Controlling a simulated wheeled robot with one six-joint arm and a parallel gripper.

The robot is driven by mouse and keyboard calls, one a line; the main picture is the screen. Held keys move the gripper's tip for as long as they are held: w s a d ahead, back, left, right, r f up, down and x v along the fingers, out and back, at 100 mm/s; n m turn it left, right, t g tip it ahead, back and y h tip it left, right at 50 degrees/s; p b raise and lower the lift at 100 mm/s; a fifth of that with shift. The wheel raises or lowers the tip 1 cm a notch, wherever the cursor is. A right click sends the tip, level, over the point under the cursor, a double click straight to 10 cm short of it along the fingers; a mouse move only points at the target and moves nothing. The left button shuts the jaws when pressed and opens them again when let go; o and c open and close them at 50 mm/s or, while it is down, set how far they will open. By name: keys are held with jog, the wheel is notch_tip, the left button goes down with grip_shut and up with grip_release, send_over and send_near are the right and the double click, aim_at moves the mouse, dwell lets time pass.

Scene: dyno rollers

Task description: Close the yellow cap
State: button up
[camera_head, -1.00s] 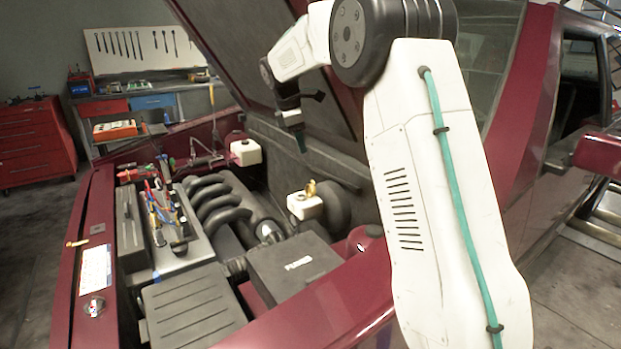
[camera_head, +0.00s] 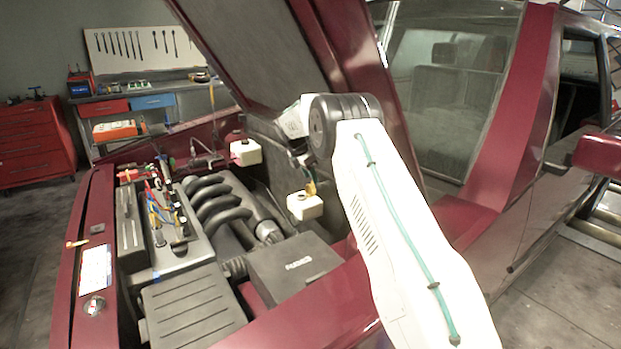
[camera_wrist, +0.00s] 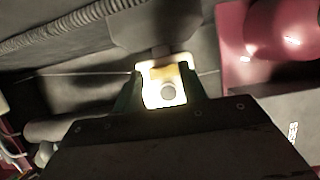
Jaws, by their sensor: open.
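The yellow cap (camera_head: 311,188) stands raised at the top of a small white reservoir (camera_head: 305,208) in the engine bay. In the wrist view the cap (camera_wrist: 168,73) shows as a yellow patch behind a round pale opening on the bright reservoir (camera_wrist: 153,97). My gripper (camera_wrist: 163,82) is open, with a dark green finger on each side of the cap and reservoir in that view. In the head view my gripper (camera_head: 307,172) is just above the cap, partly hidden by my arm. Whether a finger touches the cap I cannot tell.
The raised hood (camera_head: 260,60) slopes behind my arm. A second white reservoir (camera_head: 245,153) stands further back left. A black box (camera_head: 293,266) and curved black pipes (camera_head: 215,205) fill the bay. The dark red fender (camera_head: 320,300) runs along the near side.

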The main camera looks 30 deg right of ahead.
jog(key=shift+d+f, duration=0.25)
jog(key=shift+f, duration=0.4)
grip_shut()
